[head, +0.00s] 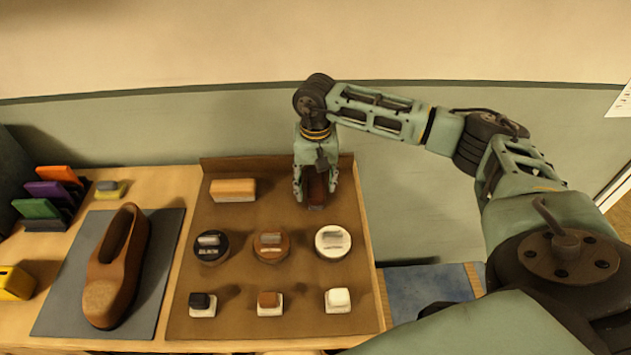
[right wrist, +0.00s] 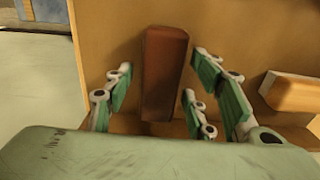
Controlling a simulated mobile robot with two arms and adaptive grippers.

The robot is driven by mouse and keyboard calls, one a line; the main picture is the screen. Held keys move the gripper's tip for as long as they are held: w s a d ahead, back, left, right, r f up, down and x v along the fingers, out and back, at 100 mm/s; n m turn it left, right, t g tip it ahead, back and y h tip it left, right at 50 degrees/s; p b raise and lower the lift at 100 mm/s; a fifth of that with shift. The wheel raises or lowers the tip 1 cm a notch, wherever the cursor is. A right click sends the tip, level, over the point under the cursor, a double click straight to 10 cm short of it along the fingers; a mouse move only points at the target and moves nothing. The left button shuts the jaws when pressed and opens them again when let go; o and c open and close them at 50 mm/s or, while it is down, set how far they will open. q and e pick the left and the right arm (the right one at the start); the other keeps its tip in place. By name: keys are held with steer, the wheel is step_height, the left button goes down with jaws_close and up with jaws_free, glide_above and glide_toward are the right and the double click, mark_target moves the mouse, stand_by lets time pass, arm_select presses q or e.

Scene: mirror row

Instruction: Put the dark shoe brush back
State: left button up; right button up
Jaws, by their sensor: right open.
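The dark shoe brush (head: 317,189), reddish brown, stands at the back right of the brown tray (head: 235,270), largely hidden by my right gripper in the head view. In the right wrist view the brush (right wrist: 163,72) lies between the two fingers, with a gap on each side. My right gripper (head: 316,186) is open around the brush and points down; its fingers also show in the right wrist view (right wrist: 160,100). A lighter orange-brown brush (head: 233,189) rests at the back left of the tray. My left gripper is not in view.
Three polish tins (head: 270,246) form the tray's middle row, and three small daubers (head: 269,303) its front row. Left of the tray, a brown shoe (head: 115,268) lies on a grey mat (head: 60,318). Coloured items (head: 45,205) stand in a holder farther left. A wall is behind.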

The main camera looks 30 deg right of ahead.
mark_target(315, 181)
step_height(315, 181, up, 12)
steer(key=b, duration=0.3)
stand_by(0.5)
